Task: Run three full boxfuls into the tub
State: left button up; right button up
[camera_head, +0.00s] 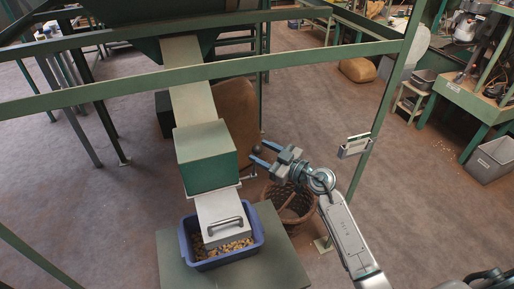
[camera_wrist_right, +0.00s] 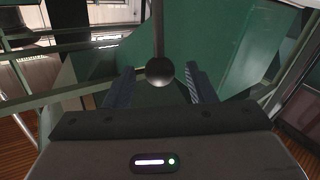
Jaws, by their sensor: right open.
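A blue tub (camera_head: 257,238) holding brown nuts (camera_head: 232,247) stands on a green stand under a pale spout (camera_head: 218,209) with a handle. Above the spout is a green metal box (camera_head: 206,158), fed by a long sloping chute (camera_head: 188,93). A dark ball knob (camera_wrist_right: 160,71) on a thin rod shows in the right wrist view; it also shows in the head view (camera_head: 258,149) right of the box. My right gripper (camera_head: 261,154) is open, its two blue fingers on either side of the knob, with gaps showing in the wrist view. My left gripper is not in view.
A wicker basket (camera_head: 291,203) stands on the floor below my right gripper. A brown sack (camera_head: 236,108) is behind the box. Green frame rails (camera_head: 300,59) cross above, and a post (camera_head: 385,106) stands right of my arm. Open floor lies to the left.

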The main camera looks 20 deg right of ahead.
jog(key=shift+x, duration=1.2)
